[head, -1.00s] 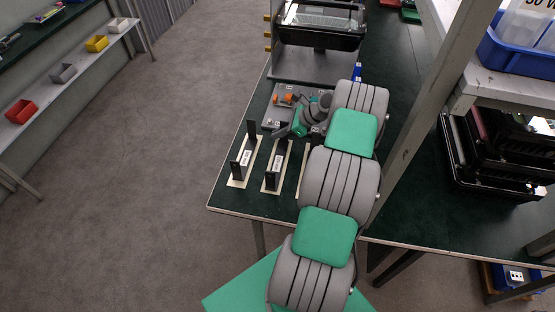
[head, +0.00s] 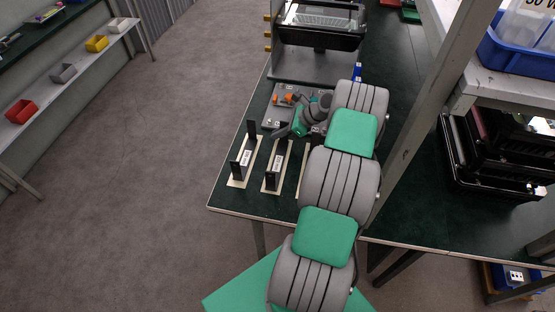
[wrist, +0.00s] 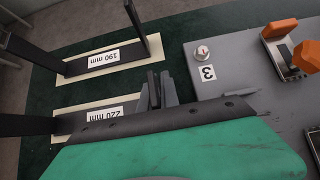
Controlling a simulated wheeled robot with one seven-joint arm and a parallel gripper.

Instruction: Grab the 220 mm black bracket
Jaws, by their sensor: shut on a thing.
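The 220 mm black bracket (wrist: 25,125) lies on a cream plate with a "220 mm" label in the wrist view. It is a flat bar with upright ends. In the head view it is the middle bracket (head: 270,178), its near end upright. My gripper (wrist: 156,90) is shut on the bracket's far upright end; in the head view the gripper (head: 284,131) reaches in from the right. The bracket still appears to rest on its plate. The far end is partly hidden by my gripper.
The 190 mm bracket (wrist: 85,65) stands on its own plate alongside. A grey board (wrist: 230,65) with orange-handled clamps (wrist: 280,30) is close to my gripper. A third plate (head: 302,183) is mostly hidden by my arm. A grey post (head: 420,110) rises right of my arm.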

